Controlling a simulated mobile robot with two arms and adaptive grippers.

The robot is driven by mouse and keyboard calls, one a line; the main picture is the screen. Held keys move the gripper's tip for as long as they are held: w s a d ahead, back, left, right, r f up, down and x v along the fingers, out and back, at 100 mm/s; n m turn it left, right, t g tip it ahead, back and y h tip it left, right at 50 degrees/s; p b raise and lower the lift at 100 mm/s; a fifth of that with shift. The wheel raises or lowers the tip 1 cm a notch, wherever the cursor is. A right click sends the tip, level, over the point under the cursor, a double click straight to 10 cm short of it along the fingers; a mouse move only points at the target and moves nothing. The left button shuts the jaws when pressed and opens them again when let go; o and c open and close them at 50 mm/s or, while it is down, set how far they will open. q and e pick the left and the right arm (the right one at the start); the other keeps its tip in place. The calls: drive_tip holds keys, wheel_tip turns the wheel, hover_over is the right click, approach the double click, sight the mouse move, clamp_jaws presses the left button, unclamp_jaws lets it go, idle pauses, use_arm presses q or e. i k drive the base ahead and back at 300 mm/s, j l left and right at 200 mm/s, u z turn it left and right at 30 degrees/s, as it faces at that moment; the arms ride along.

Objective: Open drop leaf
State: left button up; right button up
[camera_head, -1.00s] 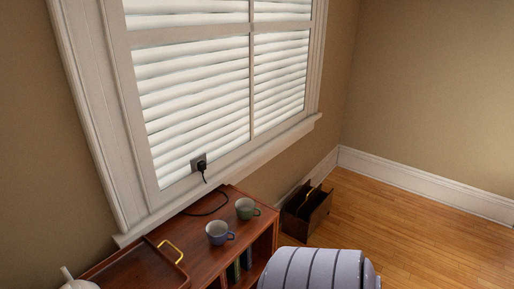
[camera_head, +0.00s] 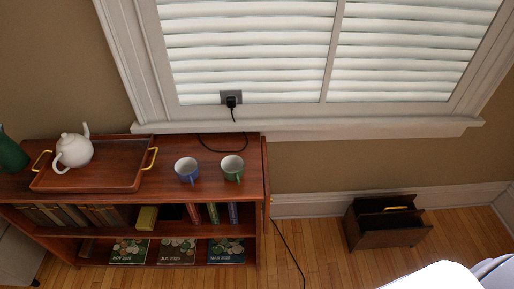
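The drop leaf appears to be the narrow reddish-brown panel (camera_head: 265,165) hanging upright at the right end of the wooden shelf unit (camera_head: 150,195). It shows almost edge-on, so its outer face and hinge are hidden. Neither of my grippers is in view.
A wooden tray (camera_head: 115,181) with brass handles holds a white teapot (camera_head: 74,150). A black cord (camera_head: 284,243) hangs beside the unit's right end. A dark wooden magazine rack (camera_head: 385,238) stands farther right, with clear floor (camera_head: 325,230) between.

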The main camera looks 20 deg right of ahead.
sight(266, 204)
drive_tip(key=k+l, duration=0.1)
drive_tip(key=l, duration=0.3)
drive_tip(key=k+l, duration=0.1)
drive_tip(key=l, duration=0.3)
drive_tip(key=k+l, duration=0.15)
drive_tip(key=l, duration=0.25)
drive_tip(key=i+j, duration=0.45)
